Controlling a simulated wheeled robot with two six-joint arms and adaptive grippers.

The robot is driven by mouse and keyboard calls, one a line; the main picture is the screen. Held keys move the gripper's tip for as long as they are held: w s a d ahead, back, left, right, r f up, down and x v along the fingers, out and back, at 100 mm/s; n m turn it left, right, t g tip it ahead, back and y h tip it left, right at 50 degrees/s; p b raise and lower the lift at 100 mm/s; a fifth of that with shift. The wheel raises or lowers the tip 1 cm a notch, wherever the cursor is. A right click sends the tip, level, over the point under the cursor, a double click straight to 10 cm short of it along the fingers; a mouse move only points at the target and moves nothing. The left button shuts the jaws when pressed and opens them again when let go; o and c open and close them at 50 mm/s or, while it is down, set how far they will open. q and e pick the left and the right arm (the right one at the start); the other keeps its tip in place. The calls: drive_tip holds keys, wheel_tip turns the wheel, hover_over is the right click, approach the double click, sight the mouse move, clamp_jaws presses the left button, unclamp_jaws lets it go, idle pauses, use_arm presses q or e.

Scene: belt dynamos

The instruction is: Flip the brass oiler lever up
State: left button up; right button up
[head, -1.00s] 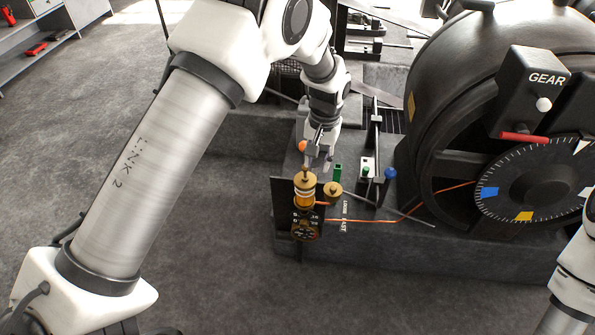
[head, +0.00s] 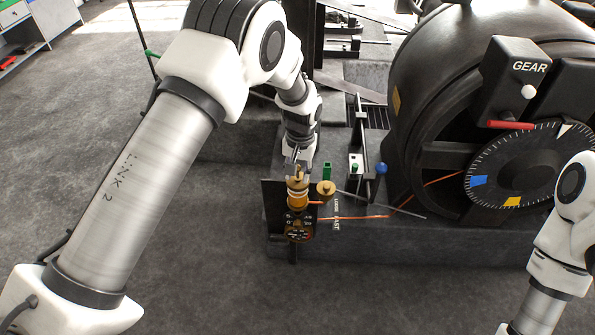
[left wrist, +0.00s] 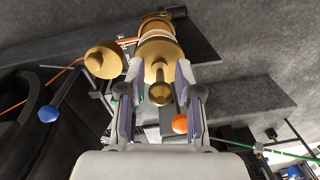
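The brass oiler (head: 297,194), with an amber middle, stands upright at the front left corner of the machine bed. In the left wrist view its brass body (left wrist: 160,48) is at the top centre. A round brass knob (left wrist: 159,94), which looks like the lever's end, shows between the finger pads. My left gripper (left wrist: 159,73) is open around that knob, with gaps visible on both sides. In the head view my left gripper (head: 297,166) is right at the oiler's top, and the lever cannot be made out there. My right gripper is out of view; only its arm shows.
A brass cap (head: 326,188) stands just right of the oiler. Beyond it are a green block (head: 327,170), a blue knob (head: 380,168) and the large dark wheel housing (head: 430,90). An orange ball (left wrist: 180,123) sits close to one finger. Open floor lies in front.

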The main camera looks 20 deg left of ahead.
use_arm(q)
clamp_jaws()
drive_tip(key=shift+w+r+g+p, duration=0.25)
drive_tip(key=shift+g+p, duration=0.25)
drive_tip(key=shift+p, duration=0.3)
drive_tip(key=shift+g+p, duration=0.3)
drive_tip(key=shift+w+a+f+g+h, duration=0.1)
drive_tip(key=shift+w+f+g+h, duration=0.1)
drive_tip(key=shift+g+h, duration=0.2)
drive_tip(key=shift+g, duration=0.3)
drive_tip(key=shift+r, duration=0.1)
